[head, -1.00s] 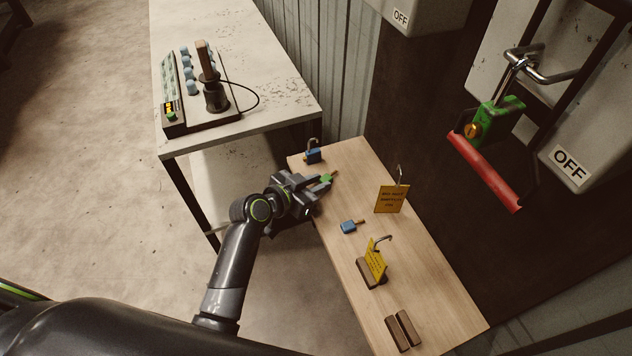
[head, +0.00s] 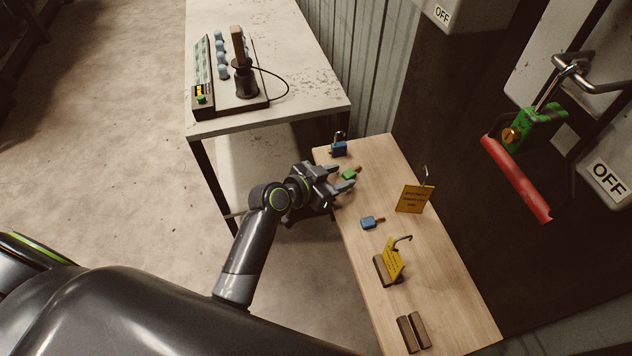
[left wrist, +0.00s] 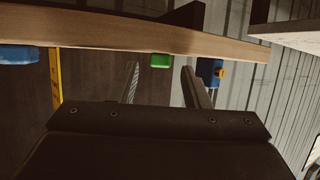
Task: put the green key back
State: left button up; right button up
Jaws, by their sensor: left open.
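The green key (head: 349,174) lies on the wooden shelf table near its far left edge, just beyond my left gripper's fingertips. It also shows in the left wrist view (left wrist: 160,61), between the two fingers. My left gripper (head: 347,188) is open and empty, at the table's left edge. A green padlock (head: 540,128) hangs on the wall lever at the right, by the red bar. My right gripper is not in view.
A blue padlock (head: 339,149) stands behind the green key, and a blue key (head: 372,222) lies in front. Yellow tags (head: 415,198) and brown blocks (head: 413,332) are along the table. A metal bench (head: 300,112) with a control box stands behind left.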

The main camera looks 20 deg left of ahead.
pick_arm(q)
jog(key=b+v, duration=0.1)
jog(key=v, duration=1)
jog(key=shift+s, duration=0.15)
jog(key=shift+a+f, duration=0.1)
jog(key=s+a+f+n+g+y, duration=0.1)
jog(key=s+a+f+n+y, duration=0.15)
jog(key=f, duration=0.75)
jog(key=s+a+f+n+g+y, duration=0.1)
jog(key=s+a+f+n+g, duration=0.2)
jog(key=f, duration=0.7)
jog(key=s+a+f+n+y, duration=0.15)
jog(key=a+f, duration=0.25)
jog(key=f, duration=0.7)
jog(key=s+a+f+g+y, duration=0.1)
jog(key=s+f+g, duration=0.1)
jog(key=s+f, duration=0.4)
jog(key=s+a+f+g+y, duration=0.1)
jog(key=s+f, duration=0.4)
jog(key=s, duration=0.9)
jog(key=s+a+f+g+y, duration=0.1)
jog(key=s+a+f+g, duration=0.1)
jog(key=s+f, duration=0.4)
jog(key=s+g, duration=0.1)
jog(key=s, duration=0.3)
jog(key=shift+f, duration=0.3)
